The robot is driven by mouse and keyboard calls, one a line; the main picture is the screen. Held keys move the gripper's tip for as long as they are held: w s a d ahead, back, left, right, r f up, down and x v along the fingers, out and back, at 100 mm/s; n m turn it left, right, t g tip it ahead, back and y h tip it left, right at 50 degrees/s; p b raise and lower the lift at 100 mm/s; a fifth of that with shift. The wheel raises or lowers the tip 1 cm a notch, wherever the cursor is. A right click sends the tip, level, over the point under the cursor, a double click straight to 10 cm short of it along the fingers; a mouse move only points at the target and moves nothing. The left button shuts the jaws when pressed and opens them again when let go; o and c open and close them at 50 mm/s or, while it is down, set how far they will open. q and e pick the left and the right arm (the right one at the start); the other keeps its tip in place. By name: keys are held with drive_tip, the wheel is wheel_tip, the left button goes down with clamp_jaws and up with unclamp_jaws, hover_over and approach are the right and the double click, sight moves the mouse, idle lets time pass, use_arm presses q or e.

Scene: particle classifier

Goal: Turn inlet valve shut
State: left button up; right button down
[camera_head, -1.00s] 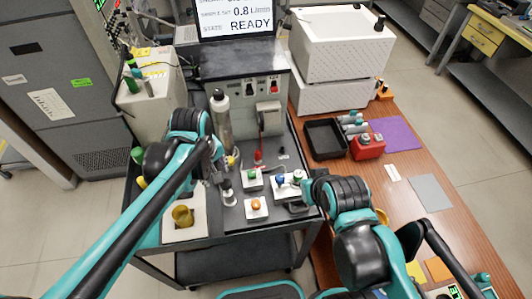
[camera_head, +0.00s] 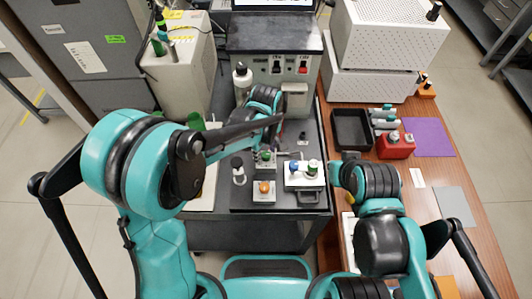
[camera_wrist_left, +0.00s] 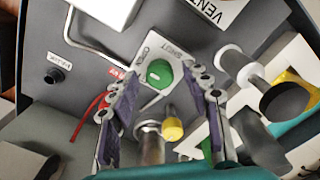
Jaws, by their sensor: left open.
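A green valve knob (camera_wrist_left: 159,73) with a white mark sits on a light plate lettered SHUT in the left wrist view. In the head view the green knob (camera_head: 266,156) is on a small white block, partly behind my left arm. My left gripper (camera_wrist_left: 160,80) is open, with its two fingers on either side of the green knob in the picture. I cannot tell whether they touch it. A yellow-tipped metal part (camera_wrist_left: 172,129) shows between the fingers, nearer the camera. My right arm is at the right, but its fingers do not show.
An orange knob (camera_head: 264,187) and a white block with blue (camera_head: 295,167) and green knobs stand close by. A black-topped post (camera_head: 238,170) is to the left. A black tray (camera_head: 352,130) and red box (camera_head: 396,146) are on the right-hand table.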

use_arm(q)
drive_tip(key=shift+f, duration=0.1)
clamp_jaws()
drive_tip(key=shift+m, duration=0.4)
drive_tip(key=m, duration=1.3)
drive_tip(key=shift+b, duration=0.35)
drive_tip(key=m, duration=0.4)
